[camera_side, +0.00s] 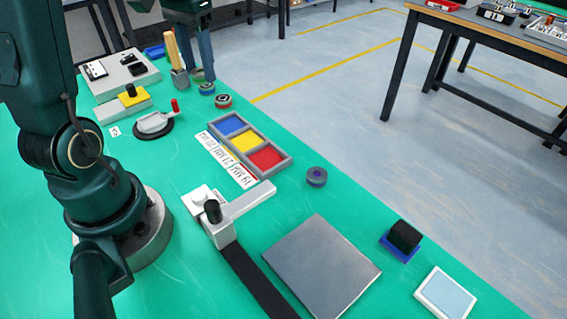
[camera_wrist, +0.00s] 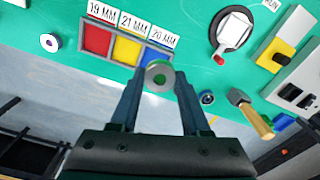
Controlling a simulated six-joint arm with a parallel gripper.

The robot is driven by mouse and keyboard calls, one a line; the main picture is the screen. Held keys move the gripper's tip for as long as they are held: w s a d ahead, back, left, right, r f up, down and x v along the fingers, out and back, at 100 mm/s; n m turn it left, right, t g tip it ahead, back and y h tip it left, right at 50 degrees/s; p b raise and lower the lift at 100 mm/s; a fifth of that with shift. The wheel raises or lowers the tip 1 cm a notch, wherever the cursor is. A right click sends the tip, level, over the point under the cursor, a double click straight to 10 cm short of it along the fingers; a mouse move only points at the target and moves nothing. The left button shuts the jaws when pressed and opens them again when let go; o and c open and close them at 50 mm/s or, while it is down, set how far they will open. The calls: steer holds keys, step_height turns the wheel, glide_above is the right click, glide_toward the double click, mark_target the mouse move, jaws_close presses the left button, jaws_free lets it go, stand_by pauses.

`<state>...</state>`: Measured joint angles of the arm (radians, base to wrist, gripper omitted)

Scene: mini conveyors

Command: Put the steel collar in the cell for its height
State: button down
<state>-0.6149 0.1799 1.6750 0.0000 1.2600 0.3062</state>
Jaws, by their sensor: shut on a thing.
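My gripper (camera_wrist: 159,80) is shut on the steel collar (camera_wrist: 159,75), a grey ring with a round hole, gripped between the fingertips. In the wrist view the collar overlaps the near edge of the tray by the blue cell (camera_wrist: 152,58); its height above the table is unclear. The grey tray (camera_side: 289,163) has a red cell (camera_side: 266,158), a yellow cell (camera_side: 246,141) and the blue cell. Cards read 19 MM (camera_wrist: 102,12) by red, 21 MM (camera_wrist: 133,22) by yellow and 20 MM (camera_wrist: 164,36) by blue. In the side view the held collar cannot be made out.
A purple-grey ring (camera_side: 316,176) lies beyond the red end of the tray. A dark ring with blue (camera_wrist: 207,97) lies near the wooden-handled hammer (camera_wrist: 252,115). A white-armed fixture (camera_side: 250,200) and a grey plate (camera_side: 322,265) occupy the side view's foreground.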

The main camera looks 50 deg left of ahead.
steer(key=s+a+f+n, duration=0.1)
steer(key=s+a+n, duration=0.2)
steer(key=s+a, duration=0.3)
glide_above(230, 127)
steer(key=shift+n, duration=0.3)
step_height(230, 127, down, 7)
steer(key=shift+f, duration=2.1)
steer(key=shift+f, duration=0.15)
steer(key=shift+f, duration=0.4)
